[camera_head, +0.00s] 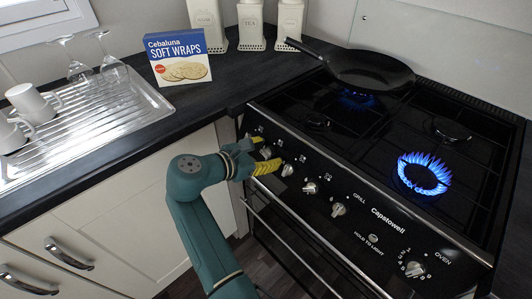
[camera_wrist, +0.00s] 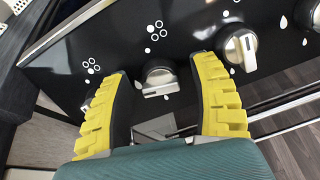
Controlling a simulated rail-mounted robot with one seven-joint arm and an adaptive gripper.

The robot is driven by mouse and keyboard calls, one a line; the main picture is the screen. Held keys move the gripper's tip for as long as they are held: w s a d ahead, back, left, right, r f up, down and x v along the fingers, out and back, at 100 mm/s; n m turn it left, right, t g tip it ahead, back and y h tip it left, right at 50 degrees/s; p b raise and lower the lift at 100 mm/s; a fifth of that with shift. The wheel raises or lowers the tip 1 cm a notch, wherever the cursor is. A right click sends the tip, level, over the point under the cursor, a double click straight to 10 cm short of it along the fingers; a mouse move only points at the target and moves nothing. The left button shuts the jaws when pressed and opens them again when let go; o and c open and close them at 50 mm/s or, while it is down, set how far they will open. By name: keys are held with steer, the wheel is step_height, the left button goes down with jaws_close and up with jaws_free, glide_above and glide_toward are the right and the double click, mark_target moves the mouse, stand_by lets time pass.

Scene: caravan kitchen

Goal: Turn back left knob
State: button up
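The stove's front panel (camera_head: 325,200) carries a row of silver knobs. My gripper (camera_head: 262,155) is at the left end of this row, with its yellow ribbed fingers open. In the wrist view, one knob (camera_wrist: 158,76) sits between and beyond the fingertips (camera_wrist: 160,85), its bar lying nearly level; gaps show on both sides. This knob (camera_head: 266,152) also shows between the fingers in the head view. Another knob (camera_wrist: 87,102) is mostly hidden behind the left finger. I cannot tell from the dot marks which knob is the back left one.
A black pan (camera_head: 368,70) stands over a blue flame at the back left burner. The front right burner (camera_head: 423,175) is lit. A neighbouring knob (camera_wrist: 240,45) is close to the right finger. A soft wraps box (camera_head: 178,57) and a drainer (camera_head: 85,125) with cups are on the counter.

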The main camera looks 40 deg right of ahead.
jaws_close()
steer(key=shift+m, duration=0.3)
steer(key=m+p, duration=0.1)
steer(key=m, duration=0.2)
steer(key=shift+s, duration=0.1)
steer(key=m, duration=0.4)
steer(key=shift+f+g, duration=0.15)
steer(key=shift+g, duration=0.15)
steer(key=m+b, duration=0.1)
steer(key=m, duration=0.2)
steer(key=shift+f+m, duration=0.1)
steer(key=shift+m, duration=0.3)
steer(key=shift+m+y+b, duration=0.3)
steer(key=shift+m+b, duration=0.4)
steer(key=shift+m, duration=1.6)
